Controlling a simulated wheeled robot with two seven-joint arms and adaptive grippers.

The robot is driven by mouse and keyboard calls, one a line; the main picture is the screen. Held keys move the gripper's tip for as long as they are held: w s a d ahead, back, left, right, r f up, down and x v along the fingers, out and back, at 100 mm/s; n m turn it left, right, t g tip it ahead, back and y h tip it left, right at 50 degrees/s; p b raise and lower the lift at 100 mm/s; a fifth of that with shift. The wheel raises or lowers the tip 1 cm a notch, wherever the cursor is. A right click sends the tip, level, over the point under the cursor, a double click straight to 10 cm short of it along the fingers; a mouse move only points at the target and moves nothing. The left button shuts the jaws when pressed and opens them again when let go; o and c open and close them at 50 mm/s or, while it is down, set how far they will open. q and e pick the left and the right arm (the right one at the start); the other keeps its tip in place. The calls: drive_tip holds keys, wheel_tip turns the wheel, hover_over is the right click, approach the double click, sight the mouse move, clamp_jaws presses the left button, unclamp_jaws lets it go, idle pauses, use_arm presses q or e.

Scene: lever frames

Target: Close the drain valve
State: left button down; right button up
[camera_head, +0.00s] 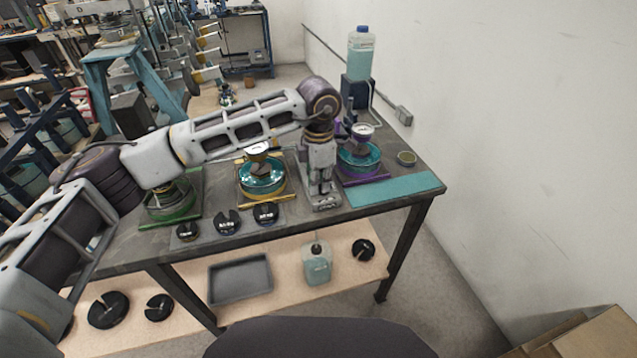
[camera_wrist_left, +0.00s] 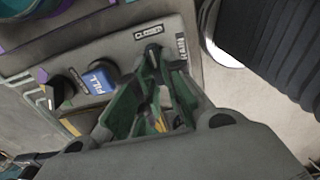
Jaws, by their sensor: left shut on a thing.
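In the left wrist view, the grey valve panel (camera_wrist_left: 120,58) carries a "CLOSED" label (camera_wrist_left: 148,32), a second label beside it that reads sideways, and a blue "FILL" label (camera_wrist_left: 100,79) beside a black knob (camera_wrist_left: 60,90). My left gripper (camera_wrist_left: 158,68) has its green fingers shut on the dark drain valve handle (camera_wrist_left: 152,54), just below "CLOSED". The fingers hide most of the handle, so its exact angle is unclear. My right gripper is not in view.
Testers with yellow (camera_head: 262,178) and green (camera_head: 168,203) bases stand left along the bench. Black slotted weights (camera_head: 228,223) lie at the front edge. A teal mat (camera_head: 395,190) lies at right. A bottle (camera_head: 360,55) stands behind. A wall closes off the right.

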use_arm(q)
drive_tip(key=c, duration=1.5)
unclamp_jaws()
drive_tip(key=shift+r, duration=0.2)
drive_tip(key=shift+r, duration=5.85)
drive_tip(key=shift+f, duration=0.1)
